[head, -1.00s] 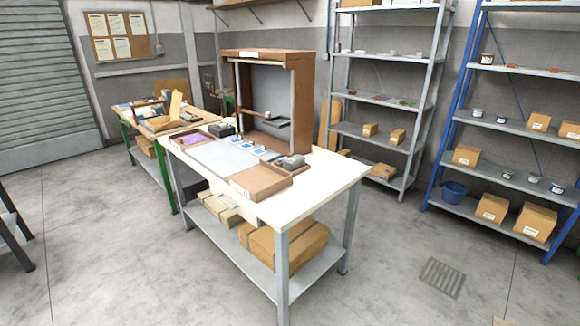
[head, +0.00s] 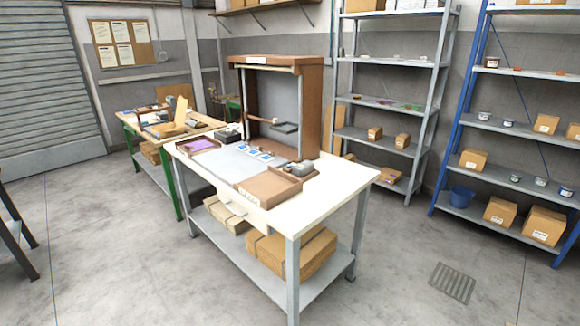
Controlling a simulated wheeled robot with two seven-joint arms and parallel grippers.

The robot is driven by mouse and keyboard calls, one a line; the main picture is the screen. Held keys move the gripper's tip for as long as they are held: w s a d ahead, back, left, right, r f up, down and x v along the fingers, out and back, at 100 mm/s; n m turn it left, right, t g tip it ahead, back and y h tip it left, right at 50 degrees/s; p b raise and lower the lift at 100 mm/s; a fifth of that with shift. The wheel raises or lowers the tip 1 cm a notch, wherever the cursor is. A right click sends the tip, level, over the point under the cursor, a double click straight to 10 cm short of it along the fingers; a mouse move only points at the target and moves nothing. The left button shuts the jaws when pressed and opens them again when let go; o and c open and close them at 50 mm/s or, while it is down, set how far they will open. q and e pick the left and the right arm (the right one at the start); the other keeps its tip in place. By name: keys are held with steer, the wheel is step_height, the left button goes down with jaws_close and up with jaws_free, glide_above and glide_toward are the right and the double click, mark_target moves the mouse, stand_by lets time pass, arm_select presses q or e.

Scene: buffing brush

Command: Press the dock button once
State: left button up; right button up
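A white-topped workbench (head: 335,187) with grey legs stands in the middle of the head view. A brown open-fronted cabinet (head: 312,110) stands on it, with a horizontal arm (head: 284,128) inside. A small dark grey device (head: 301,168) sits at the cabinet's right front. Another dark device (head: 229,133) sits at the back left of the bench. No dock button can be made out at this size, and I cannot tell which device carries it. Neither of my grippers shows.
A brown tray (head: 268,187), several blue-and-white cards (head: 262,154) and a tray with a purple piece (head: 201,146) lie on the bench. A second bench (head: 128,117) stands behind left. Shelving (head: 470,153) lines the right.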

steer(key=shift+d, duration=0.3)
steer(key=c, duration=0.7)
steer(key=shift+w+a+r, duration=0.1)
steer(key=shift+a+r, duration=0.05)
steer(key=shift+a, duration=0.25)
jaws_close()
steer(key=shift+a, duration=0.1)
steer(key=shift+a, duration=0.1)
